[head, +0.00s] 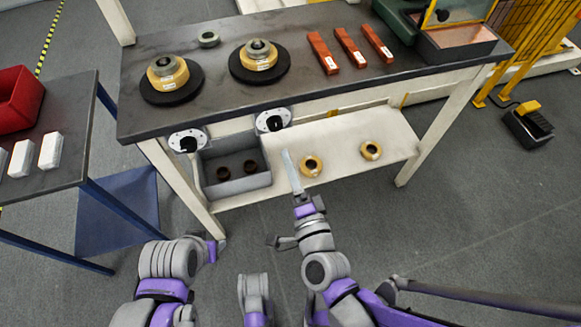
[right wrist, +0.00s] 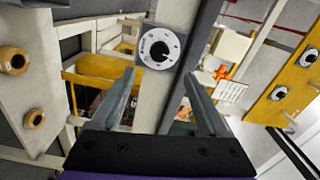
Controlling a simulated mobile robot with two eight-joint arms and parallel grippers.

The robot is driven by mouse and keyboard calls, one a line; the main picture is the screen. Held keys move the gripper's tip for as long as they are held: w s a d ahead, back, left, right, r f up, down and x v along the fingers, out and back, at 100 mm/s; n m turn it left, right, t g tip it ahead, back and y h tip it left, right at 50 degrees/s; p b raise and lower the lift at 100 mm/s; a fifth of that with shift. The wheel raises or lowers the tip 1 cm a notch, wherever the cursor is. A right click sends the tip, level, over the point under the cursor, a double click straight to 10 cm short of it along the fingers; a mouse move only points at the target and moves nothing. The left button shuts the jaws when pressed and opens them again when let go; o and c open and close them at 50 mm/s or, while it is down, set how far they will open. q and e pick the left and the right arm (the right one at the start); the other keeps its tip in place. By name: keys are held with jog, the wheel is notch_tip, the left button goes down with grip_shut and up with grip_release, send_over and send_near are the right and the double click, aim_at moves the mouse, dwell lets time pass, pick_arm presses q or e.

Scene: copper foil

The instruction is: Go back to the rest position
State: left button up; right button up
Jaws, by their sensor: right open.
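My right gripper (head: 290,165) reaches up from the bottom of the head view and points at the front of the workbench (head: 225,85). In the right wrist view my right gripper (right wrist: 160,80) is open, its two fingers apart and nothing between them. A white round dial with a black knob (right wrist: 160,46) shows beyond the fingertips, apart from them. My left arm (head: 165,262) is folded at the lower left of the head view. Its gripper fingers are not visible.
Two copper foil rolls (head: 168,72) (head: 258,55) sit on black discs on the bench. Orange-red bars (head: 350,47) lie to their right. The lower shelf (head: 340,143) holds a grey bin (head: 237,186) and two yellow rings (head: 311,166). A side table (head: 60,178) stands at left. Floor shows at right.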

pick_arm(q)
jog(key=shift+w, duration=0.1)
pick_arm(e)
jog(key=shift+w, duration=0.1)
dwell(0.3)
jog(key=s+d+f+n+g+h, duration=0.2)
jog(key=s+d+f+n+g, duration=0.3)
jog(key=s+d+n+g, duration=0.25)
jog(key=s+d+f+n+g+h, duration=0.3)
jog(key=s+d+f+n+g, duration=0.25)
jog(key=d, duration=0.35)
pick_arm(q)
notch_tip(320, 180, up, 26)
jog(key=w+t+p, duration=0.1)
jog(key=p, duration=2.1)
jog(key=shift+f, duration=0.25)
pick_arm(e)
notch_tip(320, 180, up, 26)
jog(key=w+t, duration=0.1)
